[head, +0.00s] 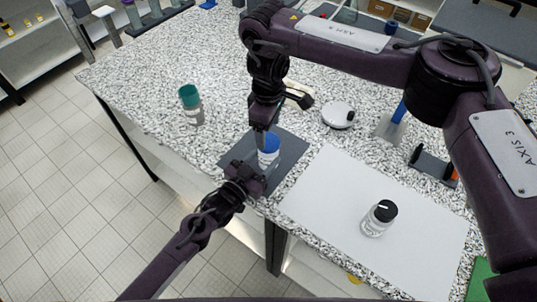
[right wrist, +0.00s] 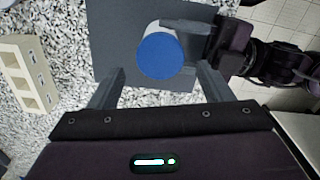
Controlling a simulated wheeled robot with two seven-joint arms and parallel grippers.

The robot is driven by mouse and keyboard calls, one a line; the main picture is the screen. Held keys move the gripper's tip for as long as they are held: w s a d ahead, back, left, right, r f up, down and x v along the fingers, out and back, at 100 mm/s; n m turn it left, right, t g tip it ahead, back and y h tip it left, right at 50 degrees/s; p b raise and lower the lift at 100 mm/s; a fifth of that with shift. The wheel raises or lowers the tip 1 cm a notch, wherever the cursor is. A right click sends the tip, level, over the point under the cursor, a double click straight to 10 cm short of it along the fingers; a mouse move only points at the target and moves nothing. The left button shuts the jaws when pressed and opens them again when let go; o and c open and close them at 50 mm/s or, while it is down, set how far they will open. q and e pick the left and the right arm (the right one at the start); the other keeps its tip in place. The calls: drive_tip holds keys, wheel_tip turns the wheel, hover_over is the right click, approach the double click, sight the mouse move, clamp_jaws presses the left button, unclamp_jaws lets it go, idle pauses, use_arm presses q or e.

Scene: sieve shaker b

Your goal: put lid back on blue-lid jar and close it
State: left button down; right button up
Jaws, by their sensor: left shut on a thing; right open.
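The blue-lid jar (head: 267,158) stands on a dark grey mat (head: 292,163) near the table's front edge. Its blue lid (head: 268,143) sits on top of the jar; whether it is screwed tight I cannot tell. My left gripper (head: 257,173) is shut on the jar's body from the front. My right gripper (head: 266,133) is above the jar, pointing down. In the right wrist view, its open fingers (right wrist: 162,85) are on either side of the round blue lid (right wrist: 159,56), apart from it. The jar's lower part is partly hidden by my left gripper.
A teal-lid jar (head: 191,104) stands to the left. A black-lid jar (head: 379,218) stands on a white sheet (head: 330,202) at the right. A round white device (head: 338,115) and a blue-handled brush or scoop (head: 394,120) are behind. A beige rack (right wrist: 27,75) shows in the wrist view.

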sight(268, 141)
drive_tip(key=n, duration=0.3)
drive_tip(key=r+n, duration=0.1)
drive_tip(key=n, duration=0.1)
drive_tip(key=shift+w+a+n, duration=0.1)
drive_tip(key=shift+a+n, duration=0.2)
drive_tip(key=n, duration=0.4)
drive_tip(key=shift+a+r+n, duration=0.1)
drive_tip(key=shift+r+n, duration=0.2)
drive_tip(key=shift+r, duration=0.05)
drive_tip(key=n, duration=0.2)
drive_tip(key=shift+r+n, duration=0.15)
drive_tip(key=shift+n, duration=0.15)
drive_tip(key=n, duration=0.4)
drive_tip(key=r+n, duration=0.1)
drive_tip(key=n, duration=0.4)
drive_tip(key=d+n, duration=0.1)
drive_tip(key=n, duration=0.1)
drive_tip(key=shift+r+n, duration=0.2)
drive_tip(key=shift+n, duration=0.1)
drive_tip(key=shift+f, duration=0.1)
drive_tip(key=shift+f, duration=3.9)
drive_tip(key=shift+c, duration=0.4)
